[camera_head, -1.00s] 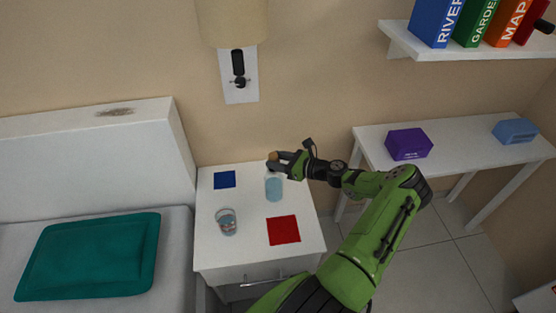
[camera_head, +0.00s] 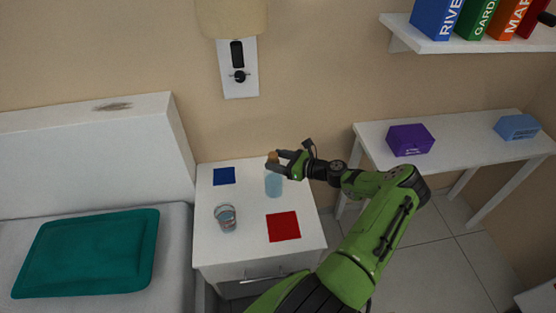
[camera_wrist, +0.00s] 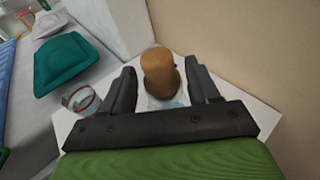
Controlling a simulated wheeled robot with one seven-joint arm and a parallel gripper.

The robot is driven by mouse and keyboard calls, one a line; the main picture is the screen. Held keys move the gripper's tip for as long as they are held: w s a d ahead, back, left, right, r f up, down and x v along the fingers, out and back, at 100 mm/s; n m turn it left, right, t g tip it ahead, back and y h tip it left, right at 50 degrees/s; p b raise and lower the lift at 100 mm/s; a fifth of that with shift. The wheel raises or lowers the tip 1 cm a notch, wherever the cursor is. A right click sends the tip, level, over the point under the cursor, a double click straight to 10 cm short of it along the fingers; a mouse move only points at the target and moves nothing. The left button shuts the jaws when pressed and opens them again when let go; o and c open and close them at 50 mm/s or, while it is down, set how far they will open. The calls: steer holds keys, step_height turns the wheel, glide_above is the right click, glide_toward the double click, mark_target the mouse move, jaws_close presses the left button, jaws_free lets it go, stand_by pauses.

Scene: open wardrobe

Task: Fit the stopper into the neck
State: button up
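The tan cork stopper (camera_head: 273,155) stands upright above the clear bluish carafe (camera_head: 274,186) on the white nightstand. In the wrist view the stopper (camera_wrist: 160,72) rises between my two fingers, with a narrow gap on each side. My gripper (camera_head: 277,161) is open around the stopper, over the carafe. The carafe's glass (camera_wrist: 160,102) shows partly below the stopper in the wrist view. The stopper appears to be at the neck, but the fingers and stopper hide the neck, so I cannot tell how deep it sits.
A drinking glass (camera_head: 226,217) stands on the nightstand (camera_head: 240,250), near a red square (camera_head: 283,227) and a blue square (camera_head: 224,176). A wall lamp (camera_head: 238,68) is behind. A bed with a teal pillow (camera_head: 88,253) is left; a side table with a purple box (camera_head: 410,140) is right.

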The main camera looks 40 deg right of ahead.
steer(key=shift+o, duration=1)
steer(key=p+v, duration=0.2)
steer(key=v, duration=1.3)
steer(key=shift+s+p, duration=0.3)
steer(key=shift+s, duration=0.05)
steer(key=shift+w+r, duration=0.1)
steer(key=shift+r, duration=0.05)
